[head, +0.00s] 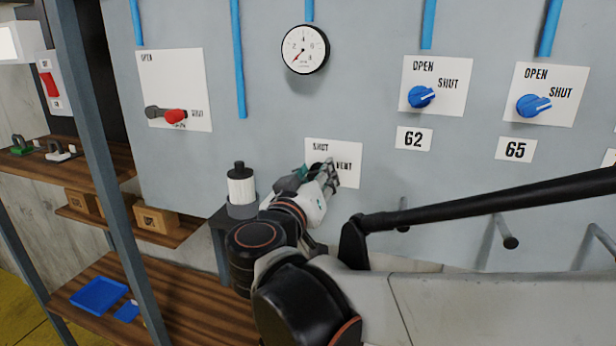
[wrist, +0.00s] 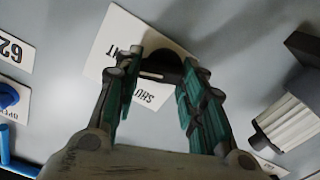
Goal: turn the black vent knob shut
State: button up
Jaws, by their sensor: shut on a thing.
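The black vent knob (wrist: 168,64) shows between my fingertips in the wrist view, on a white plate (wrist: 122,50) lettered SHUT. My gripper (wrist: 162,78) has one finger on each side of the knob and is shut on it. In the head view my gripper (head: 328,178) reaches the SHUT/VENT plate (head: 350,153) and covers most of the knob. A small light mark shows near the knob's edge in the wrist view, but I cannot tell the knob's exact angle.
A white cylinder with a black cap (head: 241,187) stands left of my gripper. A pressure gauge (head: 305,49) is above. Blue knobs (head: 421,97) (head: 533,105) are to the right, and a red-handled lever (head: 174,116) is to the left. Pegs (head: 509,242) stick out at lower right.

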jog(key=shift+n, duration=0.4)
jog(key=n+b, duration=0.1)
jog(key=n, duration=0.2)
jog(key=n+b, duration=0.2)
jog(key=n, duration=0.1)
jog(key=shift+w+a+n, duration=0.1)
jog(key=shift+a+n, duration=0.1)
jog(key=shift+n, duration=0.1)
jog(key=n+b, duration=0.2)
jog(key=n, duration=0.4)
jog(key=shift+a, duration=0.1)
jog(key=shift+n, duration=0.4)
jog(key=o, duration=1.1)
jog(key=shift+w+f, duration=0.1)
jog(key=v, duration=1.2)
